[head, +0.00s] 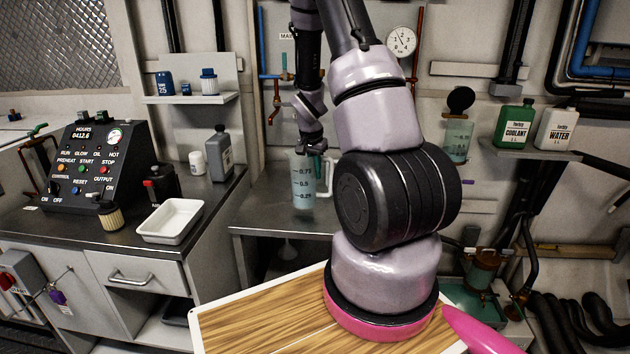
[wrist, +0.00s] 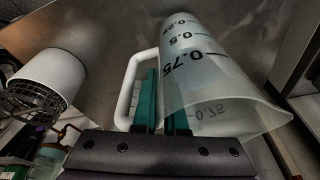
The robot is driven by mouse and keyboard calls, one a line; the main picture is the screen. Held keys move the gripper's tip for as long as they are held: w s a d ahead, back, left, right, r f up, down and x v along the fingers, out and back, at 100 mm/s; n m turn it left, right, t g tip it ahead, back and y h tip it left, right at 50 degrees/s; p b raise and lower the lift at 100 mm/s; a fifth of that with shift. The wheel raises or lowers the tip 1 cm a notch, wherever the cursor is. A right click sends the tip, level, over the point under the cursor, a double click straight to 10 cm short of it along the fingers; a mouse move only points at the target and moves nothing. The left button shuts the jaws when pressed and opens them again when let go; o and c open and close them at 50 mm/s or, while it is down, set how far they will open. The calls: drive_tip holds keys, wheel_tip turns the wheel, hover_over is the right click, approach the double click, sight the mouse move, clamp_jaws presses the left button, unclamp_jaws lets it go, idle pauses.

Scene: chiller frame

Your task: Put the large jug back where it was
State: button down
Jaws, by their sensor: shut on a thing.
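The large jug (head: 302,184) is translucent with black marks at 0.25, 0.5 and 0.75 and a white handle. In the head view it is upright at the middle bench, at or just above its top; I cannot tell if it touches. My gripper (head: 318,157) comes down from above at the jug's upper right. In the wrist view the jug (wrist: 205,75) fills the middle right, and the teal fingers (wrist: 163,112) of my gripper are shut on it beside the handle. The exact contact is partly hidden.
The middle bench (head: 275,221) has bare top around the jug. On the left counter stand a white tray (head: 171,221), a grey bottle (head: 219,155) and a control box (head: 88,165). A clear container (head: 457,140) is at the right wall. A wooden board (head: 260,325) lies in front.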

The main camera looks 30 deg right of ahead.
drive_tip(key=shift+f, duration=1.45)
drive_tip(key=c, duration=1)
unclamp_jaws()
drive_tip(key=s+a+r+n+t+y, duration=0.1)
drive_tip(key=s+a+r, duration=0.2)
drive_tip(key=r, duration=0.6)
drive_tip(key=s+a+r, duration=0.3)
drive_tip(key=r, duration=0.6)
drive_tip(key=s+a+r+n+t+y, duration=0.1)
drive_tip(key=s+a+r, duration=0.15)
drive_tip(key=r, duration=0.65)
drive_tip(key=s+a+r+n+t, duration=0.1)
drive_tip(key=s+a+r, duration=0.2)
drive_tip(key=s, duration=0.2)
drive_tip(key=s+a+r+n+t+y, duration=0.1)
drive_tip(key=s+a+r+n, duration=0.1)
drive_tip(key=s+a+r, duration=0.1)
drive_tip(key=s+a+r+n+t+y, duration=0.1)
drive_tip(key=s+a+r, duration=0.2)
drive_tip(key=s, duration=0.4)
drive_tip(key=shift+s+a+r+n, duration=0.15)
drive_tip(key=shift+a+r+n, duration=0.05)
drive_tip(key=shift+r, duration=0.15)
drive_tip(key=shift+s+a+r+n, duration=0.15)
drive_tip(key=shift+r+n, duration=0.05)
drive_tip(key=shift+r, duration=0.15)
